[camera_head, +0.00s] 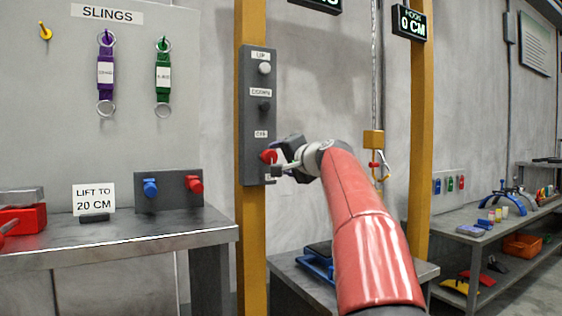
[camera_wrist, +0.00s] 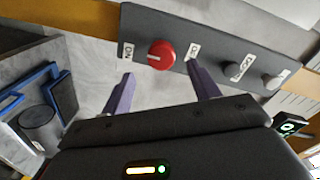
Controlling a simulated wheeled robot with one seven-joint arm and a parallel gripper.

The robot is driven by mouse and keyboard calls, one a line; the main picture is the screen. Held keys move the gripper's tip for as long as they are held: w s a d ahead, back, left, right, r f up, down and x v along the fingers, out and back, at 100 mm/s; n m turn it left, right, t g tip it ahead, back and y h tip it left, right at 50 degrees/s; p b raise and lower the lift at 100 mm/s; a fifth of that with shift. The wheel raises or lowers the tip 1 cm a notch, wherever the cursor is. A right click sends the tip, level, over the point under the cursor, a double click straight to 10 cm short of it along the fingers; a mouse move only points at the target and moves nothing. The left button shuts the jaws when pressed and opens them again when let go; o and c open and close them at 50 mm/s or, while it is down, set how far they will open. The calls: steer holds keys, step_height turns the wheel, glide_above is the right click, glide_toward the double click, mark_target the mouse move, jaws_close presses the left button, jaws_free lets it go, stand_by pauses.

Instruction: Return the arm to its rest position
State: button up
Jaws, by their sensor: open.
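My gripper (camera_head: 284,167) is at the end of my red arm, in front of the lower part of the dark control panel (camera_head: 257,92) on the yellow post. In the wrist view my gripper (camera_wrist: 162,92) shows two purple fingers spread apart with nothing between them. The red knob (camera_head: 268,156) of the panel is beside the gripper in the head view. In the wrist view the red knob (camera_wrist: 161,54) lies beyond the gap between the fingertips, apart from them. The arm is stretched forward toward the panel.
A yellow hook (camera_head: 373,142) hangs right of my arm. A table (camera_head: 130,245) with a "LIFT TO 20 CM" sign (camera_head: 94,198) stands left. A lower table (camera_head: 290,270) with a blue item is behind my arm. Shelves (camera_head: 450,222) stand right.

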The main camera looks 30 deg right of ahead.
steer(key=s+a+f+n+g+y+p, duration=0.1)
steer(key=s+a+f+n+g+p, duration=0.15)
steer(key=s+a+f, duration=0.4)
steer(key=s+a+f+n+g+p, duration=0.1)
steer(key=s+a+f+n+g, duration=0.25)
steer(key=a, duration=0.65)
steer(key=s+a+f+n+g+p, duration=0.1)
steer(key=s+a+f+n+g, duration=0.1)
steer(key=s+f, duration=0.9)
steer(key=s+a+f+n+g+h+p, duration=0.1)
steer(key=s+a+f+n+g+p, duration=0.1)
steer(key=s+f, duration=1)
steer(key=s+a+n+g, duration=0.1)
steer(key=s+n+g, duration=0.1)
steer(key=s, duration=0.2)
steer(key=shift+s+f+h, duration=0.15)
steer(key=shift+f+h, duration=0.1)
steer(key=shift+h, duration=0.05)
